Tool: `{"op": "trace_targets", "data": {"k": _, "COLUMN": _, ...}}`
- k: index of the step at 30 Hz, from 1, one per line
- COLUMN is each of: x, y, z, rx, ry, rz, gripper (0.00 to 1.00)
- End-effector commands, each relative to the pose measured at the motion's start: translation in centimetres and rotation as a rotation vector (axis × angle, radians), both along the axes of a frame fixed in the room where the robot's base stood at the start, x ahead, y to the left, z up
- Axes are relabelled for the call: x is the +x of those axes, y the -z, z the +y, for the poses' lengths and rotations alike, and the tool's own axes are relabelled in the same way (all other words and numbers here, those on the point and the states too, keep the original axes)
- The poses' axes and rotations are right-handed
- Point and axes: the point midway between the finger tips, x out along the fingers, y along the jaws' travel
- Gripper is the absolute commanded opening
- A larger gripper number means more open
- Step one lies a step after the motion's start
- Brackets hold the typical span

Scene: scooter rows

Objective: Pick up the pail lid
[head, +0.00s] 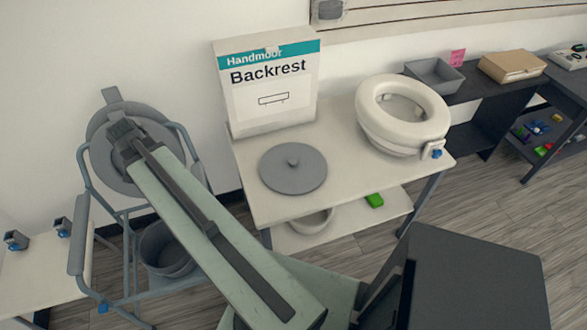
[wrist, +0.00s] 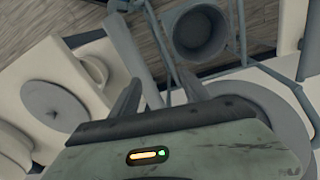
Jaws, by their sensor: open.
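The pail lid (head: 293,167) is a flat grey disc with a small knob in its middle. It lies on the pale table, in front of the Backrest box. It also shows at the left of the wrist view (wrist: 55,103), off to the side of my fingers. My gripper (head: 118,130) is at the far left end of my arm, over the grey commode chair and well away from the lid. In the wrist view my gripper (wrist: 159,88) has its two fingers apart, with nothing between them.
A Backrest box (head: 268,85) and a raised cream toilet seat (head: 402,115) stand on the table (head: 345,180). The commode chair (head: 80,240) has a dark pail (head: 168,250) below. A grey tray (head: 434,74) is farther right.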

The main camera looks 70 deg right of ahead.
Motion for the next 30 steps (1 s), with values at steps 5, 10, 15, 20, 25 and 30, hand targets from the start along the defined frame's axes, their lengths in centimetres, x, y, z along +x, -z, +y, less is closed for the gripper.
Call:
{"op": "trace_targets", "data": {"k": 5, "x": -10.4, "y": 1.3, "z": -16.8, "rx": -0.094, "ry": 0.726, "rz": -0.012, "gripper": 0.54}}
{"op": "trace_targets", "data": {"k": 10, "x": -21.7, "y": 1.7, "z": -26.4, "rx": -0.185, "ry": 1.274, "rz": -0.021, "gripper": 0.54}}
{"op": "trace_targets", "data": {"k": 15, "x": -28.2, "y": 1.8, "z": -29.9, "rx": -0.238, "ry": 1.547, "rz": -0.027, "gripper": 0.54}}
{"op": "trace_targets", "data": {"k": 20, "x": -29.3, "y": 1.8, "z": -30.4, "rx": -0.249, "ry": 1.595, "rz": -0.028, "gripper": 0.54}}
{"op": "trace_targets", "data": {"k": 25, "x": -29.6, "y": 3.6, "z": -30.5, "rx": -0.248, "ry": 1.593, "rz": -0.028, "gripper": 0.54}}
{"op": "trace_targets", "data": {"k": 30, "x": -29.9, "y": 4.5, "z": -30.7, "rx": -0.248, "ry": 1.592, "rz": -0.028, "gripper": 0.54}}
